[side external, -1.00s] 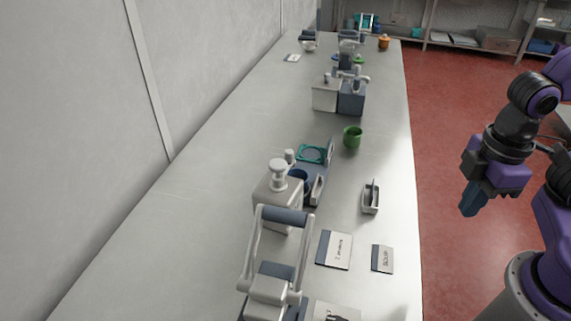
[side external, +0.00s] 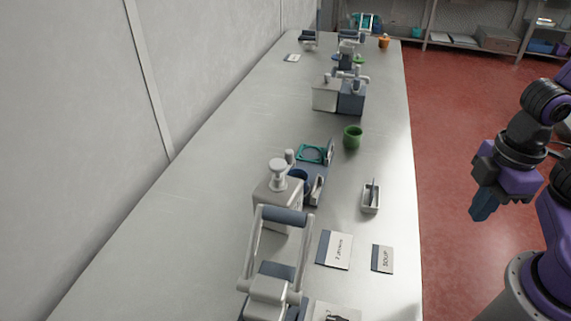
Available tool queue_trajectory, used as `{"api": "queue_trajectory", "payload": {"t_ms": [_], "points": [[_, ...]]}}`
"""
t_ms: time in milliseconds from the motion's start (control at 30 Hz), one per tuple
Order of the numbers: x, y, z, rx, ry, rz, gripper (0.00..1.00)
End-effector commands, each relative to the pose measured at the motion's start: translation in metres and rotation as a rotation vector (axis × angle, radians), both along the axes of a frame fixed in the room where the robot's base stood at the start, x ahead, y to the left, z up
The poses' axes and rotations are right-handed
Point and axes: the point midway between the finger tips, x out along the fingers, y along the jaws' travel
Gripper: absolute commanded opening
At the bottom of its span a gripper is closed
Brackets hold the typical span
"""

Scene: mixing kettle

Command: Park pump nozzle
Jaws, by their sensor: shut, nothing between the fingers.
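My gripper (side external: 481,208) hangs over the red floor to the right of the table, shut and empty, pointing down. It is well apart from everything on the table. A grey dispenser with a round white pump top (side external: 278,176) stands on the table at the middle. A blue-grey station with a teal square frame (side external: 310,154) and a dark blue cup (side external: 298,177) sits just behind and right of it. Two more pump-like dispensers, one white (side external: 325,95) and one blue-grey (side external: 351,100), stand farther back. I cannot tell which of these has the pump nozzle.
A green cup (side external: 352,137) and a small white tray (side external: 370,199) stand near the table's right edge. A lever-handled device (side external: 270,285) is in front, with printed cards (side external: 335,250) beside it. The left part of the table (side external: 150,230) is bare.

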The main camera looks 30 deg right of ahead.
Motion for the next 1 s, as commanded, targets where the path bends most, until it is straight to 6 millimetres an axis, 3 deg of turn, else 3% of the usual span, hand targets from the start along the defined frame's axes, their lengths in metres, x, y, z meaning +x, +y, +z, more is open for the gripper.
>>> {"api": "queue_trajectory", "payload": {"t_ms": [100, 133, 233, 267, 467, 1000], "points": [[0.0, 0.0, 0.0, 0.0, 0.0, 0.0, 0.0], [0.0, 0.0, 0.0, 0.0, 0.0, 0.0, 0.07], [0.003, 0.002, 0.001, 0.0, 0.0, -0.013, 0.39], [0.005, 0.004, 0.002, 0.0, 0.001, -0.024, 0.45], [0.04, 0.032, 0.012, -0.001, 0.005, -0.197, 0.45], [0.174, 0.124, 0.039, -0.004, 0.019, -0.889, 0.45]]}}
